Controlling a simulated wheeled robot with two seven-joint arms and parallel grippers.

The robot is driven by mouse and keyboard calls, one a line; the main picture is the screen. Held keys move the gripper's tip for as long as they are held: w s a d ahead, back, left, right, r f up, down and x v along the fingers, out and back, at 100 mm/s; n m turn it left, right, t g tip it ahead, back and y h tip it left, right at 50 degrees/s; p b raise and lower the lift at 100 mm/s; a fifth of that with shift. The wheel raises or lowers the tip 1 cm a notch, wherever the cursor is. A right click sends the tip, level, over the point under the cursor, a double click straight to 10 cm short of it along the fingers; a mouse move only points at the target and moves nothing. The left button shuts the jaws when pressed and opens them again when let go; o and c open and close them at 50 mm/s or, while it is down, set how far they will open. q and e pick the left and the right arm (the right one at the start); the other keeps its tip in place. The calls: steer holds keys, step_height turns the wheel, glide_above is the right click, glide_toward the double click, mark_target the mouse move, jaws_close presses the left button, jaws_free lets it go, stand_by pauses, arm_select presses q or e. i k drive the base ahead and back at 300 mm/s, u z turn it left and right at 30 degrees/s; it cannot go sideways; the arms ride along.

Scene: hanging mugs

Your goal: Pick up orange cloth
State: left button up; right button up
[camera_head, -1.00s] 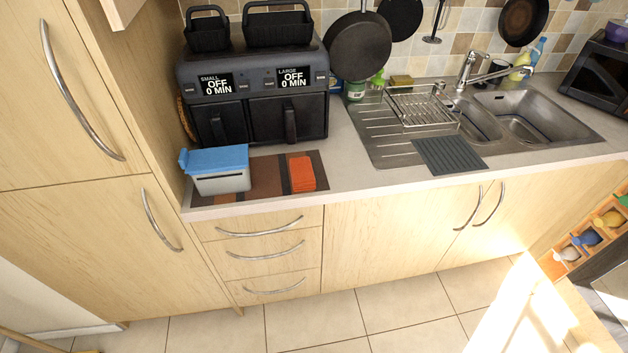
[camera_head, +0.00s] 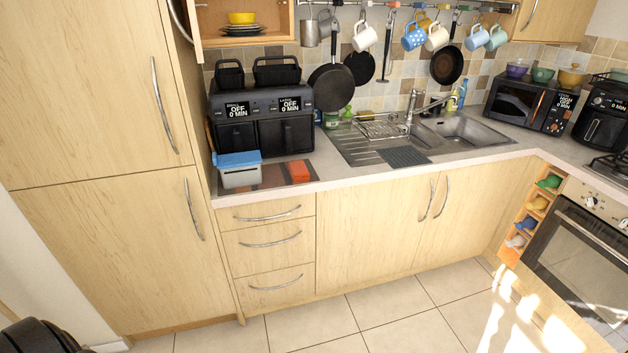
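The orange cloth (camera_head: 299,171) lies folded on a brown striped mat (camera_head: 272,177) near the front edge of the counter. It sits just right of a grey container with a blue lid (camera_head: 238,170) and in front of the black air fryer. Neither of my grippers is in view. A dark rounded shape at the bottom left corner may be part of my own body.
The double air fryer (camera_head: 261,117) stands behind the mat. The sink (camera_head: 462,131) and a ribbed grey mat (camera_head: 403,156) are to the right. Mugs (camera_head: 364,37) hang from a rail above. An open cupboard (camera_head: 245,22) is at the upper left. The floor in front is clear.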

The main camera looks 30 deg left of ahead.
mark_target(300, 171)
steer(key=z, duration=0.4)
steer(key=i, duration=0.5)
steer(key=z, duration=0.55)
steer(key=i, duration=0.85)
steer(key=u, duration=0.2)
